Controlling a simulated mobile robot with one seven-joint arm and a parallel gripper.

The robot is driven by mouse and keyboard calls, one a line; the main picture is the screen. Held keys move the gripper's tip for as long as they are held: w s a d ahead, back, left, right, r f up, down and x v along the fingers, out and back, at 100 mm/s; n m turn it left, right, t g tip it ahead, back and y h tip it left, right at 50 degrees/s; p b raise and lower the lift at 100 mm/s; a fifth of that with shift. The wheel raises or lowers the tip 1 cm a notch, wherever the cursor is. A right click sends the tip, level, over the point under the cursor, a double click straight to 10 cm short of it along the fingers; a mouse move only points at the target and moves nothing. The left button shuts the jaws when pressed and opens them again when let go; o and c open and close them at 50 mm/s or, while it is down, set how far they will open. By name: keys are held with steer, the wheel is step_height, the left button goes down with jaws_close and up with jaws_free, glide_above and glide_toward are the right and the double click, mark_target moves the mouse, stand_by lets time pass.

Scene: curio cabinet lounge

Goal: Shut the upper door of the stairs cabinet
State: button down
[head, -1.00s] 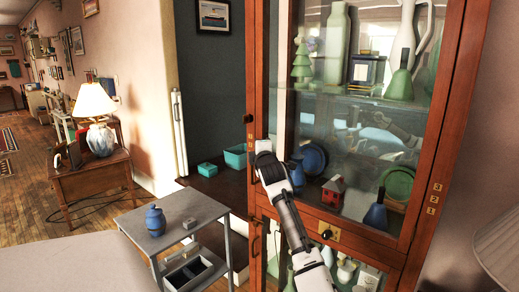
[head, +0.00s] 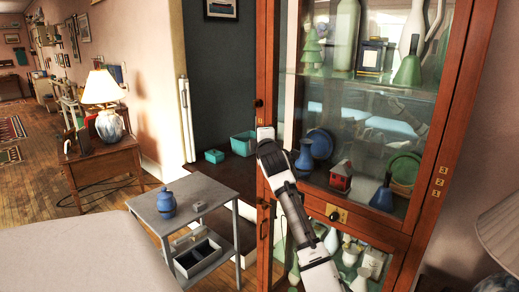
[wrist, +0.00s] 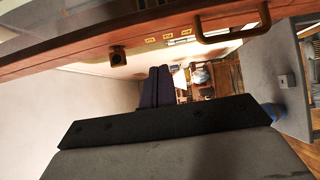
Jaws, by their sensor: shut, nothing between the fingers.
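The cabinet's upper door (head: 450,130) has a reddish wood frame and large glass, with pottery visible behind it. I cannot tell whether it is fully closed or slightly ajar. A dark knob (head: 258,103) sits on the left wooden upright. My gripper (head: 265,133) is at that upright, just below the knob; contact is unclear. In the wrist view my shut, empty fingers (wrist: 157,88) appear beside the wooden upright, which carries the knob (wrist: 117,52), small number plates and a bronze handle (wrist: 235,33).
A grey side table (head: 215,190) with a blue jar (head: 166,203) stands left of the cabinet. Teal boxes (head: 243,146) lie on a dark surface behind it. A lampshade (head: 500,235) is close at right, and a pale surface (head: 80,255) fills the lower left.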

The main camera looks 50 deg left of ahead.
steer(key=b+v, duration=0.2)
steer(key=v, duration=0.5)
steer(key=shift+s+f, duration=0.25)
steer(key=shift+s, duration=0.15)
